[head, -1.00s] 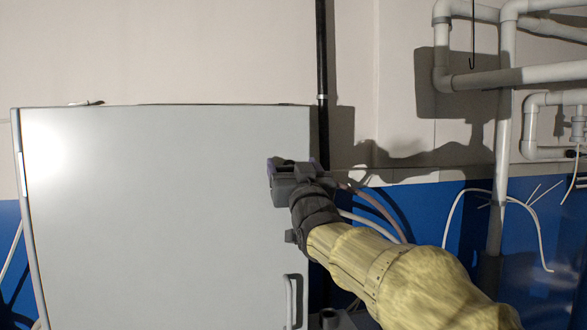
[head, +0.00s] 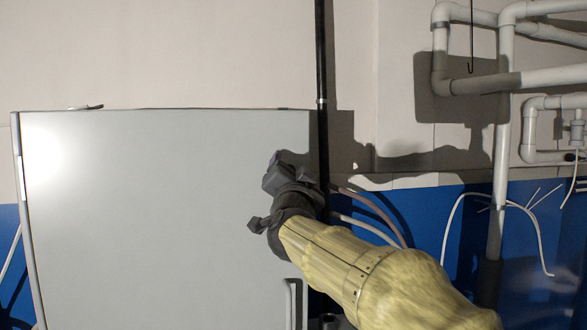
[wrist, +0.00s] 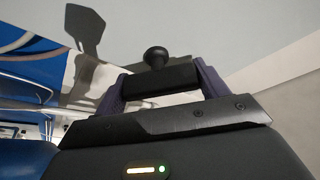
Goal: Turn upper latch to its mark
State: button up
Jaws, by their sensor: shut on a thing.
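The upper latch shows in the wrist view as a dark bar (wrist: 160,80), with a round black knob (wrist: 155,58) just beyond it. My gripper (wrist: 162,88) has its two purple fingers at the two ends of the bar and is shut on it. In the head view my gripper (head: 283,168) is tilted at the right edge of the pale grey cabinet door (head: 150,210). There my gripper hides the latch. I cannot make out the latch's mark in either view.
A door handle (head: 289,305) is lower on the door's right side. A dark vertical pipe (head: 322,60) runs just right of the cabinet. Hoses (head: 375,208) hang behind my arm, and pale pipes (head: 504,120) stand on the right wall.

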jog(key=m+h+p, duration=0.1)
jog(key=m, duration=0.1)
jog(key=m+g+p, duration=0.1)
jog(key=m, duration=0.2)
jog(key=m+g+h+p, duration=0.1)
jog(key=m+p, duration=0.1)
jog(key=shift+d+r+m+h, duration=0.1)
jog(key=shift+r+m+h, duration=0.05)
jog(key=shift+m+h, duration=0.2)
jog(key=m, duration=0.1)
jog(key=m+g+p, duration=0.1)
jog(key=m+p, duration=0.1)
jog(key=m, duration=0.1)
jog(key=shift+f+g, duration=0.25)
jog(key=shift+g, duration=0.05)
jog(key=shift+m, duration=0.25)
jog(key=o, duration=1)
jog(key=s+b, duration=0.2)
jog(key=s, duration=0.3)
jog(key=s+a+b, duration=0.1)
jog(key=s+b, duration=0.1)
jog(key=s, duration=0.4)
jog(key=s+a+b, duration=0.1)
jog(key=s+b, duration=0.1)
jog(key=s, duration=0.4)
jog(key=shift+s+b, duration=0.15)
jog(key=shift+b, duration=0.2)
